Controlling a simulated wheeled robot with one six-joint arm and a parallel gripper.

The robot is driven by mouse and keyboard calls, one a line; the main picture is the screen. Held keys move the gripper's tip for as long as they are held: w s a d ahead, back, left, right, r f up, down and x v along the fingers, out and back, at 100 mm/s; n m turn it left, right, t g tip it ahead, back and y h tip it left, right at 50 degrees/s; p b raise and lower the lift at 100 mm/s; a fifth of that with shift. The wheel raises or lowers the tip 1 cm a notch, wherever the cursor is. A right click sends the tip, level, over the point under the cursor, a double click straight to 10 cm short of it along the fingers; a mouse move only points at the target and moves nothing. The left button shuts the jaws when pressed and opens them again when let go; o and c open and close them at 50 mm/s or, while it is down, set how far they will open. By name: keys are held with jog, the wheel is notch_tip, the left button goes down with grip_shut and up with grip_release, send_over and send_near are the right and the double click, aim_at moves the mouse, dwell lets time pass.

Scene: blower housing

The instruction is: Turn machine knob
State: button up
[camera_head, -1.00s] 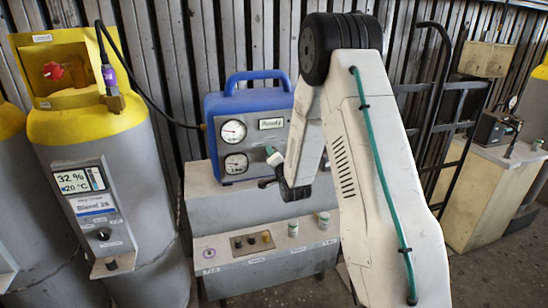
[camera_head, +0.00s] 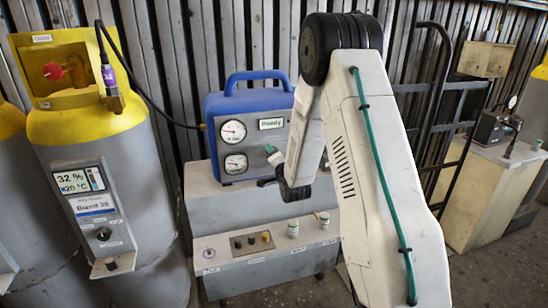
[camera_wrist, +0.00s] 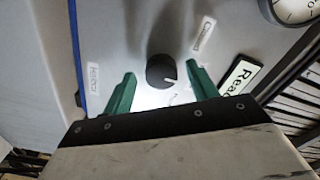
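The machine is a blue-framed unit (camera_head: 214,108) with a grey front panel, two round gauges and a "Ready" display (camera_head: 271,124). In the wrist view its black round knob (camera_wrist: 161,71) with a white pointer line sits on the panel between two labels. My gripper (camera_wrist: 160,88) is open, its green fingers on either side of the knob and apart from it, with gaps on both sides. In the head view my gripper (camera_head: 273,157) is mostly hidden by my arm, with a green fingertip near the panel. The knob is hidden there.
The blue unit stands on a grey cabinet (camera_head: 232,215) with small knobs on its sloped front. A grey and yellow tank (camera_head: 140,190) stands at left, joined by a black hose (camera_head: 160,112). A black hand truck (camera_head: 437,110) stands at right.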

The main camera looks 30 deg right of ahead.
jog(key=v, duration=0.7)
jog(key=shift+s, duration=0.35)
jog(key=shift+a, duration=0.15)
notch_tip(320, 180, down, 9)
jog(key=s+n+g+y, duration=0.1)
jog(key=s+n+g, duration=0.2)
jog(key=g, duration=0.3)
jog(key=s+a+n+g+y, duration=0.2)
jog(key=s+a+n+g, duration=0.15)
jog(key=s+g, duration=0.2)
jog(key=s+a+r+n+g, duration=0.1)
jog(key=s+a+r+n, duration=0.2)
jog(key=s+a+r, duration=0.2)
jog(key=s+a+r+n+g+y, duration=0.1)
jog(key=s+a+r, duration=0.4)
jog(key=s+r, duration=0.6)
jog(key=s+a+r+n+g+y, duration=0.1)
jog(key=s+a+r+n, duration=0.3)
jog(key=s, duration=0.9)
jog(key=shift+a+r+n+g, duration=0.35)
jog(key=shift+a+r+g, duration=0.55)
jog(key=shift+r, duration=1.1)
